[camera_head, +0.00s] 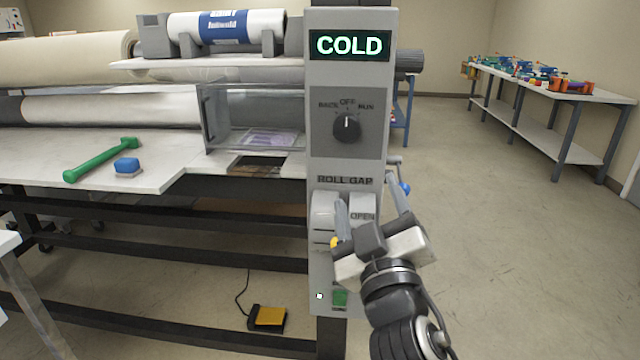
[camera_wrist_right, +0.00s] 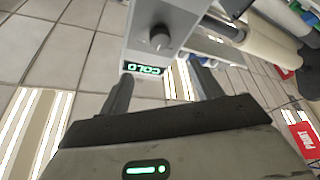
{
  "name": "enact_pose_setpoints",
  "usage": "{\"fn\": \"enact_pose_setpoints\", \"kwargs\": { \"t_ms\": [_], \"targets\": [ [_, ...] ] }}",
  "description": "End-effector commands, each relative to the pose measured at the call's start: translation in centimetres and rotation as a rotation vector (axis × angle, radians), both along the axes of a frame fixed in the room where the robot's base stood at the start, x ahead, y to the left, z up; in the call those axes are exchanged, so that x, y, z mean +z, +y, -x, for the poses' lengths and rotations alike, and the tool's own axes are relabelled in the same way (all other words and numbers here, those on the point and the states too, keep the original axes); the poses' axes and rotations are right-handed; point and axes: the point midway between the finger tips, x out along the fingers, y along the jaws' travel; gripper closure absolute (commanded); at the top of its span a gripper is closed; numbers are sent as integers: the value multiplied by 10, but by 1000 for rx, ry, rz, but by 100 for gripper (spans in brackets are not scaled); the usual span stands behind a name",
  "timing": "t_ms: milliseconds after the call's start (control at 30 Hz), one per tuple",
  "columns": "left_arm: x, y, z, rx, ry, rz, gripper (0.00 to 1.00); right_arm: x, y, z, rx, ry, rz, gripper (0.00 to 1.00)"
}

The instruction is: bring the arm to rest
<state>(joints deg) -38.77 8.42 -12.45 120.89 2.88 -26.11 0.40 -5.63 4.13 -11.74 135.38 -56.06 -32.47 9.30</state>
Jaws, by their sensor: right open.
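My right gripper (camera_head: 371,203) is in front of the lower part of the grey control panel (camera_head: 318,120), near the ROLL GAP label. Its two fingers are spread apart with nothing between them, and it hides part of the panel's lower controls. It also shows open and empty in the right wrist view (camera_wrist_right: 160,88), with the panel beyond the fingers. I cannot tell whether a finger touches the panel. The panel's display (camera_head: 349,46) reads COLD in green. Its black knob (camera_head: 346,127) points up toward OFF. My left gripper is not in view.
A yellow foot pedal (camera_head: 269,316) lies on the floor. A workbench (camera_head: 545,90) with colourful items stands at back right. The floor at right is clear.

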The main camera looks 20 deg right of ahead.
Motion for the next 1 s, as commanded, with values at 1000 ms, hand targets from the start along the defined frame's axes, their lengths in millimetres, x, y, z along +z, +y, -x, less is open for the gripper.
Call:
{"fn": "enact_pose_setpoints", "kwargs": {
  "t_ms": [1000],
  "targets": [
    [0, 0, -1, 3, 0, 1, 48, -343, 87, 142, 393, 910, -724, 35]
  ]
}}
